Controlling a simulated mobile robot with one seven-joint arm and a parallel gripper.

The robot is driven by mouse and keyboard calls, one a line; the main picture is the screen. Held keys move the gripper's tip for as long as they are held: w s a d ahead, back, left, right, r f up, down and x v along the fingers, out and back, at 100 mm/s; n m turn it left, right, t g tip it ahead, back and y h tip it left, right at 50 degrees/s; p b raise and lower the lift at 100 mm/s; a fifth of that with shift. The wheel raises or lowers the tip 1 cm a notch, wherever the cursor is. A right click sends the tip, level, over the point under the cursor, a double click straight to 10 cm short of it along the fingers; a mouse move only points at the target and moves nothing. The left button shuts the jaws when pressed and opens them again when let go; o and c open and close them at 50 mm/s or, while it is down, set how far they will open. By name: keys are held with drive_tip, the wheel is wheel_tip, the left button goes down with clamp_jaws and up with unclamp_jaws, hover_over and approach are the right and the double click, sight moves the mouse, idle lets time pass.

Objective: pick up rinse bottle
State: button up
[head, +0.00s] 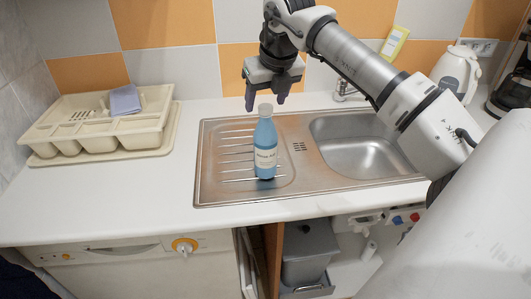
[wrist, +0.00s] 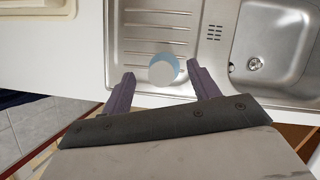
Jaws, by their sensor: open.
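The rinse bottle (head: 265,148) is blue with a white label and a light grey cap. It stands upright on the ribbed drainboard of the steel sink. My gripper (head: 265,102) is open and points down above the bottle, its fingertips around the level of the cap in the head view. In the wrist view my gripper (wrist: 160,86) has its two purple fingers apart, and the round cap of the bottle (wrist: 163,69) shows between and slightly beyond their tips. The fingers do not appear to touch the bottle.
The steel sink (head: 215,185) has its basin to the right of the bottle, with a tap (head: 345,90) behind. A cream dish rack (head: 150,135) with a blue-grey sponge-like item stands on the left. A white jug (head: 455,72) stands at right. Counter between rack and sink is clear.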

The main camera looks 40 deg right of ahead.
sight(266, 107)
drive_tip(key=x, duration=0.1)
drive_tip(key=b+x, duration=0.1)
drive_tip(key=x, duration=0.2)
drive_tip(key=shift+s+f+b, duration=0.15)
drive_tip(key=shift+s+b, duration=0.15)
drive_tip(key=shift+b, duration=0.05)
drive_tip(key=shift+w+f, duration=0.2)
drive_tip(key=shift+f, duration=0.2)
drive_tip(key=shift+r, duration=0.1)
drive_tip(key=shift+c, duration=0.3)
clamp_jaws()
